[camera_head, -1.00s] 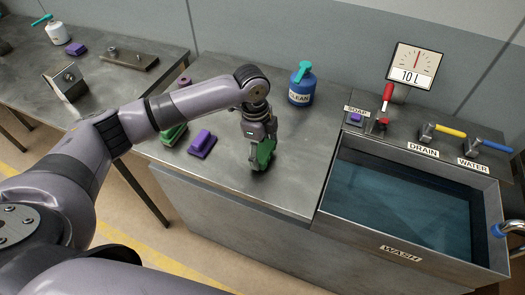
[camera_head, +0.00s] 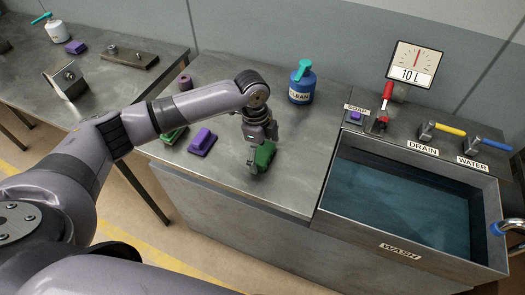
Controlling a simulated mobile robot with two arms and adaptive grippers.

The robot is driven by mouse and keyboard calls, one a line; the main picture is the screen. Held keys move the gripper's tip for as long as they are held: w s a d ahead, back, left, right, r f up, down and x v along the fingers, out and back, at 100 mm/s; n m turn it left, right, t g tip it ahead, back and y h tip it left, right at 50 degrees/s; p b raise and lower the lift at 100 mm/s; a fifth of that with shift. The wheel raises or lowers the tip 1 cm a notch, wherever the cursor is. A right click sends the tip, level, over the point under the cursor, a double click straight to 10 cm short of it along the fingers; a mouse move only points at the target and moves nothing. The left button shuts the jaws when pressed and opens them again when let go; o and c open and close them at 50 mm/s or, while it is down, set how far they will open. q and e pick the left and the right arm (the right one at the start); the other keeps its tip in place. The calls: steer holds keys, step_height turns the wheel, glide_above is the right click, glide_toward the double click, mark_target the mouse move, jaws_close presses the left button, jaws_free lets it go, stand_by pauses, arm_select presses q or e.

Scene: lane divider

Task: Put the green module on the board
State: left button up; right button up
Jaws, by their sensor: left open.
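A second green piece (camera_head: 173,135) lies farther left on the counter, partly hidden by my left arm. I cannot tell which thing is the board; a flat metal plate with studs (camera_head: 130,60) lies on the left bench. My right gripper is not in view.
A purple block (camera_head: 202,142) lies left of the gripper. A blue bottle (camera_head: 301,84) stands at the back. A water-filled wash sink (camera_head: 400,249) is at the right, with levers behind it. The counter's front is clear.

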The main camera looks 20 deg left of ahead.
mark_target(258, 151)
arm_select(q)
steer(key=shift+r, duration=0.1)
step_height(258, 151, up, 12)
steer(key=a+b, duration=0.1)
steer(key=b, duration=0.1)
steer(key=shift+a, duration=0.2)
stand_by(0.6)
